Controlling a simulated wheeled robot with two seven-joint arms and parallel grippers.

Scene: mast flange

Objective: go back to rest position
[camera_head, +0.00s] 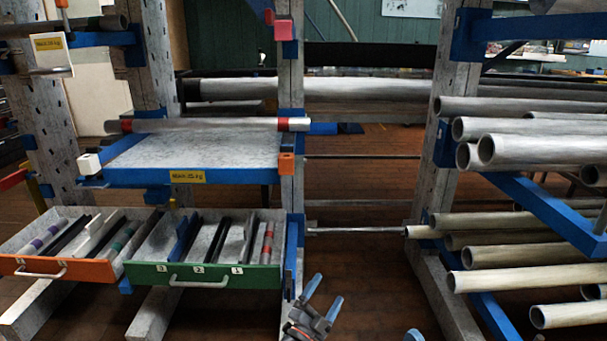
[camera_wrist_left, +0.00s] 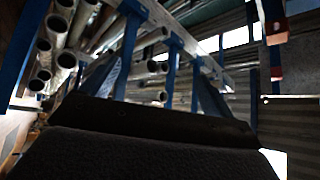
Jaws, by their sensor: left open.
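My left gripper (camera_head: 323,297) is low in the head view, right of the green-fronted drawer and in front of the rack. Its two blue-tipped fingers are apart, with nothing visible between them. The left wrist view looks along a rack of pipes (camera_wrist_left: 60,45) from below, with a large dark block across its lower part. My right gripper cannot be made out. A small blue rounded piece (camera_head: 414,335) shows at the bottom edge of the head view; I cannot tell what it belongs to.
A green-fronted drawer (camera_head: 205,275) and an orange-fronted drawer (camera_head: 60,268) stand open, holding rods. Above is a blue-edged shelf (camera_head: 200,150) with a pipe lying along its back. Pipes (camera_head: 530,150) stick out on blue arms at right. Bare floor (camera_head: 360,260) lies between.

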